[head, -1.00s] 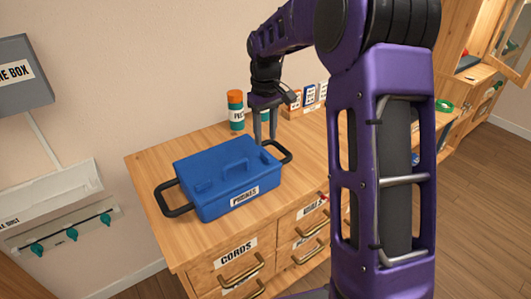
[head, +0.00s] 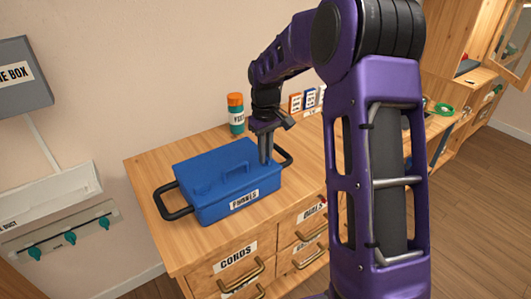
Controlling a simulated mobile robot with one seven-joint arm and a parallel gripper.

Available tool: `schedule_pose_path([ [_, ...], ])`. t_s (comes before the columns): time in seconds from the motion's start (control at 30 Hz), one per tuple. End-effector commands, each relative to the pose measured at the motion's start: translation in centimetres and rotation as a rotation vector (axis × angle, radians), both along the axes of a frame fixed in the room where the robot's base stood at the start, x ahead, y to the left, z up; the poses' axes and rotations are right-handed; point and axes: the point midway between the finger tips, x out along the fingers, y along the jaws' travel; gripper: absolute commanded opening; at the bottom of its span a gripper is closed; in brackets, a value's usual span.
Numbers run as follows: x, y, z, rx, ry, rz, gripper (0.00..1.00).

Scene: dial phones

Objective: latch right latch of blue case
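The blue case (head: 215,185) sits closed on the wooden cabinet top, with a "PHONES" label on its front. A black loop (head: 170,203) sticks out at its left end. A similar black loop (head: 286,156) sticks out at its right end and is partly behind my gripper. I cannot make out a separate right latch. My gripper (head: 265,158) points down at the case's right end, beside the right loop. Its fingers overlap in this view, so I cannot tell their gap or whether they touch the case.
An orange-capped bottle (head: 236,113) stands behind the case. Small boxes (head: 303,100) stand at the back right. The wooden cabinet (head: 290,215) has labelled drawers with brass handles below. Its top is bare in front of the small boxes.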

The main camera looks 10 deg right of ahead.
Motion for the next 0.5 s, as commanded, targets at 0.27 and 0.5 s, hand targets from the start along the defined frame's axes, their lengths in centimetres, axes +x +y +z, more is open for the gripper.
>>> schedule_pose_path([
  [0.27,0.0,0.02,0.02,0.0,0.0,0.0,0.0],
  [0.5,0.0,0.07,0.08,0.0,0.0,-0.038,0.0],
])
